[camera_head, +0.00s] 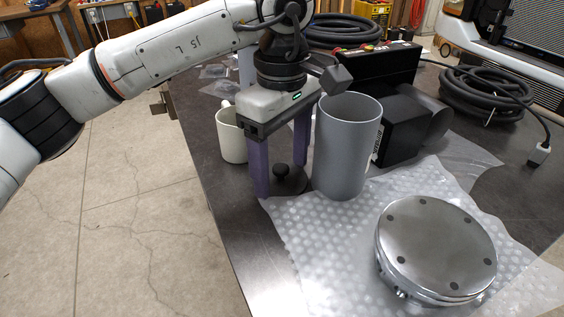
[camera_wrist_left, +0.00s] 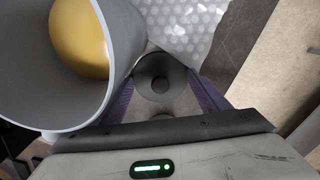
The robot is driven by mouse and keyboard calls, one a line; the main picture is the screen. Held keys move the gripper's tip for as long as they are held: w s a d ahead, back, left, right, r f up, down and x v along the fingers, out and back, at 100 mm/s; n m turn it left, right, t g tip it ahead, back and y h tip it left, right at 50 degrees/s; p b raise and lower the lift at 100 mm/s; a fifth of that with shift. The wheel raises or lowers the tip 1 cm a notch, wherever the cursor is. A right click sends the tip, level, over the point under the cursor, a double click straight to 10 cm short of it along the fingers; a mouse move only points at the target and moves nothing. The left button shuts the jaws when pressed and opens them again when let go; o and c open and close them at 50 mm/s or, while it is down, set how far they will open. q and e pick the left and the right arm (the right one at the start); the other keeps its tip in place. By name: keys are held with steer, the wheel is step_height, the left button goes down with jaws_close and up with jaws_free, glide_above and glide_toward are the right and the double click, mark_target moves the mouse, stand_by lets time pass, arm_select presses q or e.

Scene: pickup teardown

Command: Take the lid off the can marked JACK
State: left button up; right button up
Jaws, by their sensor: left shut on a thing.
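The grey can (camera_head: 346,150) stands upright and open on the bench. The lettering on its side is too small to read surely. A gold-coloured thing (camera_wrist_left: 80,38) shows inside the can (camera_wrist_left: 122,35) in the left wrist view. A dark round lid with a knob (camera_head: 287,180) is left of the can, low at the bench top. My left gripper (camera_head: 282,184) points down with its purple fingers shut on opposite edges of this lid (camera_wrist_left: 160,84). I cannot tell whether the lid touches the bench. My right gripper is not in view.
A white mug (camera_head: 231,135) stands close left of my left gripper. Bubble wrap (camera_head: 330,235) lies in front, with a round metal part (camera_head: 437,245) on it. A black box (camera_head: 402,128) and coiled cable (camera_head: 485,95) are right of the can. The bench's left edge is near.

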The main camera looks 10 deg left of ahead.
arm_select(q)
steer(key=o, duration=1.2)
